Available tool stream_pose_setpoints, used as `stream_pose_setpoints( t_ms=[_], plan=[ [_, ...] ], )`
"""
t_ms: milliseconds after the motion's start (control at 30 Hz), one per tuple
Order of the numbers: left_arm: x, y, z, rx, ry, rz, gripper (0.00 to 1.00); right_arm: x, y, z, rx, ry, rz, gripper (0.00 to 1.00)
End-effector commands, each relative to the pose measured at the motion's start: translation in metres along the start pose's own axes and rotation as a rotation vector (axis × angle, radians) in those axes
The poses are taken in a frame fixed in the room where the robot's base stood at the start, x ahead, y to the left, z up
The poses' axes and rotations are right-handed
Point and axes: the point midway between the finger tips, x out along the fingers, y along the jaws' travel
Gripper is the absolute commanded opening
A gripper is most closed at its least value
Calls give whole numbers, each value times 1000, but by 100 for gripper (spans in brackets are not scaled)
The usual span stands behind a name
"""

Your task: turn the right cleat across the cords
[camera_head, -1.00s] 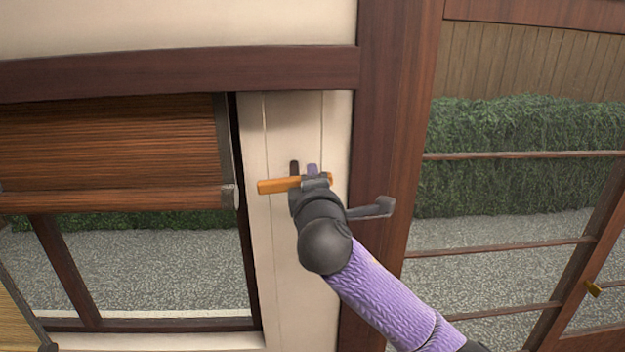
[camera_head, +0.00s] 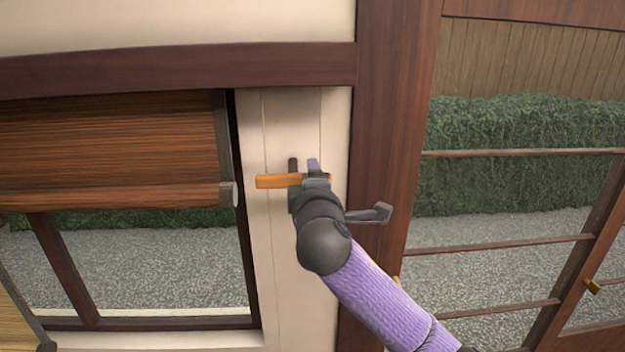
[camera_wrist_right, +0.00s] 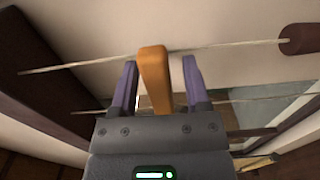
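The orange cleat (camera_head: 273,181) lies nearly level on the pale wall strip in the head view. Two thin upright cords (camera_head: 267,130) run down this strip, and the cleat crosses them. My right gripper (camera_head: 303,168) is at the cleat, with one finger on either side. In the right wrist view the orange cleat (camera_wrist_right: 154,75) stands between the two purple fingers of my right gripper (camera_wrist_right: 159,63), with a gap on both sides, so it is open around the cleat. The gripper hides part of the cleat's middle in the head view. My left gripper is not in view.
A brown slatted blind (camera_head: 110,150) hangs left of the strip over a window. A dark wooden post (camera_head: 385,130) stands to the right, beside a barred glass door (camera_head: 500,247). A dark beam (camera_head: 180,68) runs above.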

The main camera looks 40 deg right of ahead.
Motion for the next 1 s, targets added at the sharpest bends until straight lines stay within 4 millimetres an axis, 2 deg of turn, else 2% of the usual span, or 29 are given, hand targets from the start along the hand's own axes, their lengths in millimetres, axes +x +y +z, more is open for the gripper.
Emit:
stream_pose_setpoints(
  t_ms=[333, 467, 700, 833, 1000],
  plan=[
    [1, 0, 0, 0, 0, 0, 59, -4, 0, 0, -1, 1, 3, 68],
    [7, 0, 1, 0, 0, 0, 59, -26, -1, 0, 0, 3, 4, 68],
    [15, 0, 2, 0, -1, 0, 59, -81, -1, -1, 2, 4, 3, 68],
    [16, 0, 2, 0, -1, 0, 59, -96, 0, 0, 0, 1, 2, 68],
    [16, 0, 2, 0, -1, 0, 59, -100, 0, 0, 0, 0, 2, 68]
  ],
)
